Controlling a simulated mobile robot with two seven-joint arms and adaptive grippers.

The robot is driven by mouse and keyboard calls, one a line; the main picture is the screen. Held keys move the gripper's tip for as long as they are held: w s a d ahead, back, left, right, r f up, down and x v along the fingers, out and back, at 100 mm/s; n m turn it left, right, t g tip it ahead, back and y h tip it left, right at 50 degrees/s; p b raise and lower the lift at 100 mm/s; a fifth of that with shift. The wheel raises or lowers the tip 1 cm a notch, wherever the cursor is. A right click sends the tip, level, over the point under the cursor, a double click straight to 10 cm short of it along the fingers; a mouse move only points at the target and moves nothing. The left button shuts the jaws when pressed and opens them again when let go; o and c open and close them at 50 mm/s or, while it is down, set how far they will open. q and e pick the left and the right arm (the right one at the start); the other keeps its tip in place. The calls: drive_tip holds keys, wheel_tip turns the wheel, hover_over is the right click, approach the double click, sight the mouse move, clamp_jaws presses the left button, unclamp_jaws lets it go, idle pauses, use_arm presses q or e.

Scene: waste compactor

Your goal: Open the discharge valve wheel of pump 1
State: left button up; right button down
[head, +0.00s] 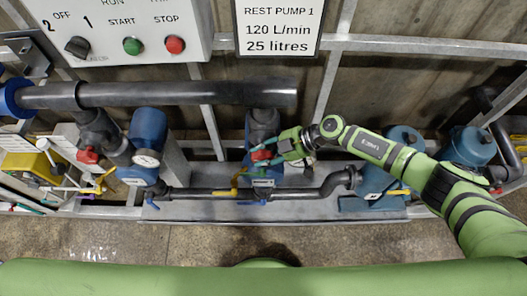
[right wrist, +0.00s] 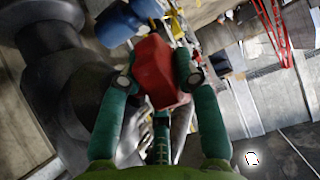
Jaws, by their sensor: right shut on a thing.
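A red valve wheel (head: 260,155) sits on the dark vertical pipe below the right end of the thick horizontal pipe in the head view. My right gripper (head: 268,153) reaches it from the right, its teal fingers on either side. In the right wrist view the red wheel (right wrist: 161,72) fills the space between the fingertips (right wrist: 159,80), and the gripper is shut on it. Its far side is hidden there. A second red valve wheel (head: 88,156) is on the pipework at the left, clear of the gripper. My left gripper is not in view.
A control panel with a selector knob (head: 77,46), a green button (head: 131,46) and a red button (head: 174,44) is at the top left. A sign (head: 278,27) hangs beside it. The floor (head: 200,240) in front is clear.

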drive_tip(key=shift+w+a+r, duration=0.15)
drive_tip(key=shift+r, duration=0.1)
drive_tip(key=c, duration=0.9)
unclamp_jaws()
drive_tip(key=shift+f, duration=0.1)
drive_tip(key=v, duration=1.2)
